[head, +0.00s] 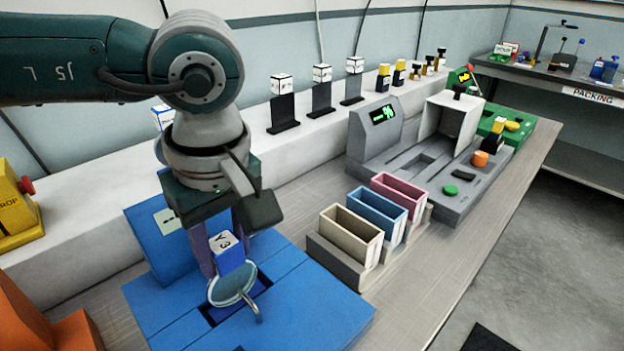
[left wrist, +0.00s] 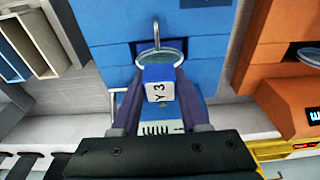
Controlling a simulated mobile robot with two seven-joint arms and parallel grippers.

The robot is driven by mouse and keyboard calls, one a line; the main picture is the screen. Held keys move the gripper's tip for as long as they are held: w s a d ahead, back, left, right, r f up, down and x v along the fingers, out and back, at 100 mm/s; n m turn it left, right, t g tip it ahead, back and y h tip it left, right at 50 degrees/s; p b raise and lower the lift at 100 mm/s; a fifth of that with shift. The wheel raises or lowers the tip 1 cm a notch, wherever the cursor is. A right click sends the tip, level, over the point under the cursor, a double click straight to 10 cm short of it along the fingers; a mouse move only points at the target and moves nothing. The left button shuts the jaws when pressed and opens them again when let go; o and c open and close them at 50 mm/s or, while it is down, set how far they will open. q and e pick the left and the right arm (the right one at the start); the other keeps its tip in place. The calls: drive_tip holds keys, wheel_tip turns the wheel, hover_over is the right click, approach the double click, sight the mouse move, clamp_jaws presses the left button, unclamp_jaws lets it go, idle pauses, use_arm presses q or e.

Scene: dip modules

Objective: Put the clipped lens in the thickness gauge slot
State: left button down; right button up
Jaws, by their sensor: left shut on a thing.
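My left gripper (head: 224,246) is shut on a blue clip with a white top marked "Y3" (head: 229,254), which also shows between the purple fingers in the left wrist view (left wrist: 158,86). A round, pale clear lens (head: 232,285) with a thin hooked handle hangs from the clip; it also shows in the left wrist view (left wrist: 161,56). The lens is over a dark slot in the blue fixture (head: 320,300). I cannot tell whether its lower edge is inside the slot. I cannot tell for sure which fixture is the thickness gauge. My right gripper is out of view.
Cream (head: 350,235), blue (head: 377,214) and pink (head: 405,193) open bins stand right of the blue fixture. A grey station with a green display (head: 383,114) stands behind them. A yellow box (head: 14,205) is at far left. Orange equipment (head: 70,333) is at lower left.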

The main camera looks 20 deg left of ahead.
use_arm(q)
drive_tip(key=shift+f, duration=0.1)
drive_tip(key=shift+f, duration=0.15)
drive_tip(key=shift+c, duration=2.1)
unclamp_jaws()
